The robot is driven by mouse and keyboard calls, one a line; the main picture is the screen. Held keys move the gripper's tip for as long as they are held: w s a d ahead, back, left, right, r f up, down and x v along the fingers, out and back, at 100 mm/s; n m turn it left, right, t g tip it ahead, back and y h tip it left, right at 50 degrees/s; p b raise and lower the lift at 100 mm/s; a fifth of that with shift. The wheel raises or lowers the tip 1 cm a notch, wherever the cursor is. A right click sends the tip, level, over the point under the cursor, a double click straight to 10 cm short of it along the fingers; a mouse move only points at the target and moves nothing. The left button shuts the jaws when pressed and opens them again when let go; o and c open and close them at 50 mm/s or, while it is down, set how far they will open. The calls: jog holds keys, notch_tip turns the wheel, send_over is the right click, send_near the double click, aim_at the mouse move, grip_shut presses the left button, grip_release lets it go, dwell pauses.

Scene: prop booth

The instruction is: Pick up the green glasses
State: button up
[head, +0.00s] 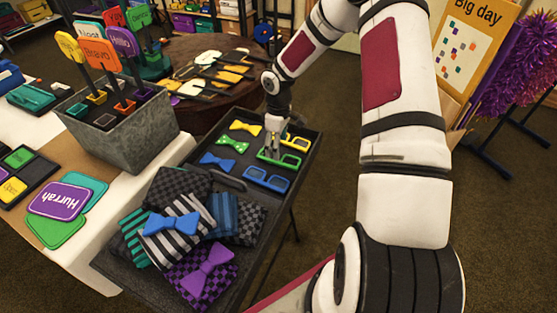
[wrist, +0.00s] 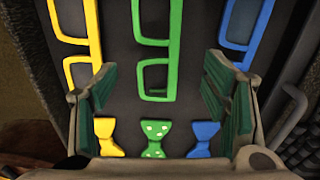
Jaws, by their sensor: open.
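The green glasses (head: 281,161) lie on the dark tray between the yellow glasses (head: 296,143) and the blue glasses (head: 266,179). In the wrist view the green glasses (wrist: 155,75) run up the middle of the picture, between the yellow pair (wrist: 80,68) on the left and the blue pair (wrist: 237,62) on the right. The lower lens of the green glasses shows between the fingers.
A yellow bow tie (head: 245,128), a green dotted one (head: 232,144) and a blue one (head: 217,162) lie beside the glasses on the tray (head: 303,173). A grey planter of signs (head: 142,133) stands left.

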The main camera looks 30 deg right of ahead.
jog(key=shift+d+f, duration=0.2)
jog(key=shift+f, duration=2.65)
jog(key=c, duration=1.2)
